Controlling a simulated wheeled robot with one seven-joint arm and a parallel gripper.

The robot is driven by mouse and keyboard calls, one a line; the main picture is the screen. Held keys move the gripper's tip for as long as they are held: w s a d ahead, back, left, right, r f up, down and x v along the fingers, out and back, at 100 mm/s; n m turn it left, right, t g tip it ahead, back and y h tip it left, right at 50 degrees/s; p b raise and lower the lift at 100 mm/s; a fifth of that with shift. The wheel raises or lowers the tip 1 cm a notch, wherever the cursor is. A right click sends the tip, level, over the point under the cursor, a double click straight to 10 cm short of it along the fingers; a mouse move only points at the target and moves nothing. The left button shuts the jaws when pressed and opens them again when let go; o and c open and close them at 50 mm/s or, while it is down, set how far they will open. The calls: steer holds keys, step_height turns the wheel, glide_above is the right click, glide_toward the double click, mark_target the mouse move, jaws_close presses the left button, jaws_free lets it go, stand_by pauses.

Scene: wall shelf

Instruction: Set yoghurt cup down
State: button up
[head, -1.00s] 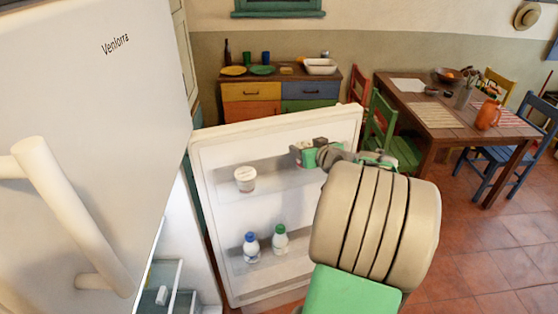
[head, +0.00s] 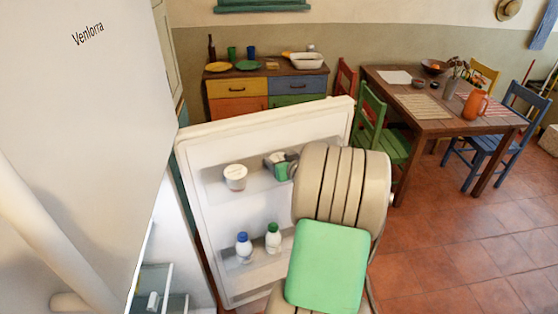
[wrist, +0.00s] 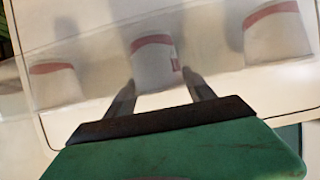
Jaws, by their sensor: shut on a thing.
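My gripper (head: 270,162) is at the upper shelf of the open fridge door, partly hidden behind my arm in the head view. In the wrist view, a white yoghurt cup with a red band (wrist: 155,65) sits between the fingertips of my gripper (wrist: 160,82), which is shut on it. The held cup cannot be made out in the head view. I cannot tell whether its base touches the shelf. Another white cup (head: 235,178) stands on the upper door shelf, left of my gripper.
The wrist view shows similar red-banded cups at left (wrist: 55,84) and right (wrist: 277,37). Two bottles, blue-capped (head: 244,249) and green-capped (head: 273,239), stand on the lower door shelf. The fridge door (head: 195,152) stands open. A sideboard (head: 237,86) and dining table (head: 433,125) are beyond.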

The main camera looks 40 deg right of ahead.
steer(key=o, duration=1.6)
steer(key=shift+r, duration=0.2)
steer(key=b+v, duration=0.3)
steer(key=v, duration=0.9)
steer(key=w+a+f+n+g+y, duration=0.1)
steer(key=w+a+g+y, duration=0.1)
steer(key=a, duration=0.6)
steer(key=w+a+f+n+g+y, duration=0.1)
steer(key=w+a+f+n+y, duration=0.1)
steer(key=a, duration=0.5)
steer(key=s+a+g, duration=0.2)
steer(key=s+a, duration=0.1)
steer(key=a, duration=0.2)
steer(key=s+a+g, duration=0.1)
steer(key=s+a, duration=0.3)
steer(key=a, duration=0.2)
steer(key=s+a+g, duration=0.2)
steer(key=s+a, duration=0.1)
steer(key=a, duration=0.3)
steer(key=shift+s+a+n+g, duration=0.25)
steer(key=shift+n+g, duration=0.05)
